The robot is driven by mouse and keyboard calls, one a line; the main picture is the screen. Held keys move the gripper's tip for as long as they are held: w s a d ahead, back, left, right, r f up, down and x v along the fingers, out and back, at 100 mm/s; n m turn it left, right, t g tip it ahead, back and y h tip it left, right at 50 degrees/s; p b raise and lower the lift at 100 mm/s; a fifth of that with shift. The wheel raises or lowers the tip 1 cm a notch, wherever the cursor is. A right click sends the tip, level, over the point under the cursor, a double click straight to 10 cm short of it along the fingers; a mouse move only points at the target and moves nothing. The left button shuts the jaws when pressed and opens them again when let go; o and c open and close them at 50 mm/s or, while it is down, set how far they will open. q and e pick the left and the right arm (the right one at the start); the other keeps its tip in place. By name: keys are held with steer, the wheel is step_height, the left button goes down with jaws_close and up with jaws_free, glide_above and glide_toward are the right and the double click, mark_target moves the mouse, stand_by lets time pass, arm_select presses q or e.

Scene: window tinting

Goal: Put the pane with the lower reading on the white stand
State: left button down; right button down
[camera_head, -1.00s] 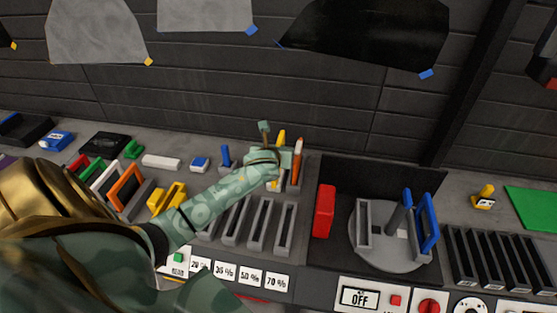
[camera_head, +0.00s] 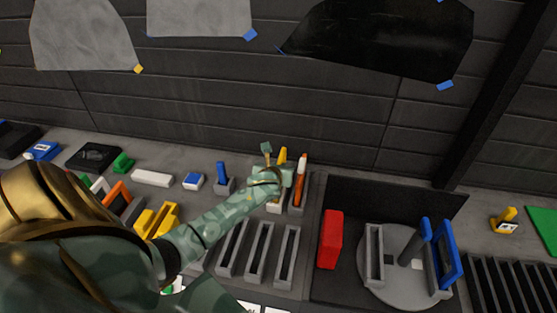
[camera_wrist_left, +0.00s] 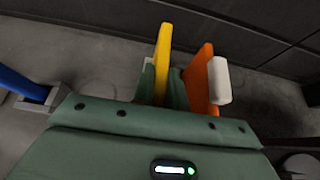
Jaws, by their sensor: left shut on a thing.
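My left gripper (camera_head: 275,181) is shut on an upright yellow piece (camera_head: 282,155). In the left wrist view the yellow piece (camera_wrist_left: 163,62) stands between the green fingers (camera_wrist_left: 160,88). An orange upright piece (camera_head: 300,178) with a pale end stands just to the right, outside the jaws. Blue-framed uprights (camera_head: 445,255) stand on the grey turntable (camera_head: 385,292) at right. Orange (camera_head: 118,195) and yellow (camera_head: 163,217) frames stand at left, partly behind my arm. A low white block (camera_head: 151,178) lies behind them; I cannot tell whether it is the white stand. No reading is visible. My right gripper is out of view.
Empty grey slotted holders (camera_head: 260,250) are in front of my gripper. A red block (camera_head: 330,240) stands left of the turntable. A blue upright (camera_head: 222,174) stands in a holder to the left. A dark rack (camera_head: 510,285) and a small yellow tool (camera_head: 504,220) are at right.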

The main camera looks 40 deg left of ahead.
arm_select(q)
steer(key=shift+f, duration=0.9)
steer(key=c, duration=1.4)
jaws_free()
steer(key=shift+f, duration=0.1)
steer(key=shift+d, duration=0.1)
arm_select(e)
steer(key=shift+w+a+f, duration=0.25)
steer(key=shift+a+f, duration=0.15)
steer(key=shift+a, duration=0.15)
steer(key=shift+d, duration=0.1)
